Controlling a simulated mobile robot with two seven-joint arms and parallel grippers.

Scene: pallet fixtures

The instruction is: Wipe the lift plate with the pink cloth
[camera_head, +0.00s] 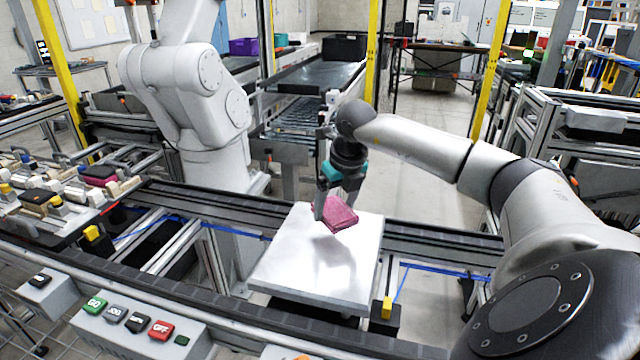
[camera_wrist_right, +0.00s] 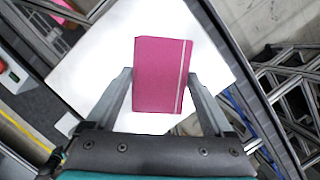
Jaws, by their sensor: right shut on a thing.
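The lift plate (camera_head: 310,275) is a bright, flat, square metal plate set across the conveyor in the middle of the head view. It fills the background of the right wrist view (camera_wrist_right: 95,65). The pink cloth (camera_head: 341,215) is a folded pad over the plate's far part. In the right wrist view the cloth (camera_wrist_right: 160,75) lies between my two fingers. My right gripper (camera_head: 326,208) points down and is shut on the cloth. I cannot tell whether the cloth touches the plate. My left gripper is not in view.
Conveyor rails (camera_head: 430,242) run on both sides of the plate. A grey button box (camera_head: 138,325) stands at the front left. A white industrial arm (camera_head: 190,95) stands behind the conveyor. Yellow-topped blocks (camera_head: 386,310) sit near the plate. Fixtures with parts (camera_head: 50,205) lie at left.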

